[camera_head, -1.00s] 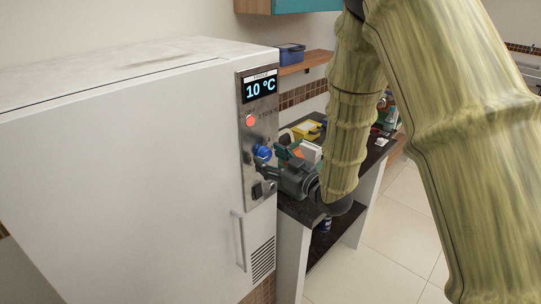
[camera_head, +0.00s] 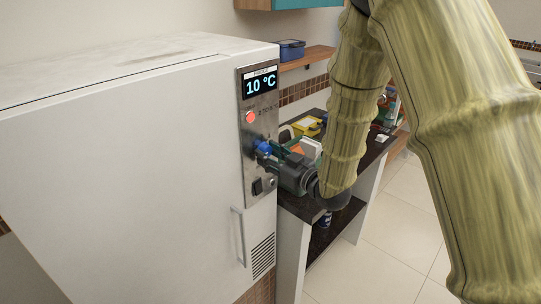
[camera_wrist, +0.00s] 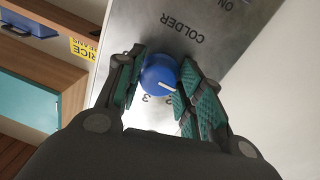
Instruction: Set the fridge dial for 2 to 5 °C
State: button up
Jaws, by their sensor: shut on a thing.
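The white fridge (camera_head: 130,160) has a metal control panel with a display (camera_head: 260,87) reading 10 °C. A red light (camera_head: 250,117) sits below the display. The blue dial (camera_wrist: 158,75) has a white pointer mark, and "COLDER" is printed beside it on the panel. The dial also shows in the head view (camera_head: 264,147), partly covered by the gripper. My gripper (camera_wrist: 160,88) is shut on the dial, with one green-padded finger on each side of it. Part of the number scale is hidden behind the fingers.
A black rocker switch (camera_head: 257,187) sits below the dial on the panel. The fridge handle (camera_head: 239,237) stands out lower left. A dark counter (camera_head: 300,207) with several items lies right of the fridge. A shelf (camera_head: 310,59) holds a blue box (camera_head: 291,50).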

jog(key=shift+m, duration=0.3)
jog(key=m, duration=0.6)
jog(key=shift+r+g, duration=0.15)
jog(key=shift+g, duration=0.15)
jog(key=m, duration=0.3)
jog(key=shift+m, duration=0.4)
jog(key=m, duration=0.3)
jog(key=shift+g, duration=0.3)
jog(key=m+b, duration=0.2)
jog(key=m, duration=0.1)
jog(key=shift+m, duration=0.4)
jog(key=m+b, duration=0.2)
jog(key=shift+m+y, duration=0.3)
jog(key=m+b, duration=0.3)
jog(key=shift+g, duration=0.3)
jog(key=shift+r+m+y+b, duration=0.15)
jog(key=shift+m+y+b, duration=0.15)
jog(key=shift+m+b, duration=0.8)
jog(key=shift+r, duration=0.1)
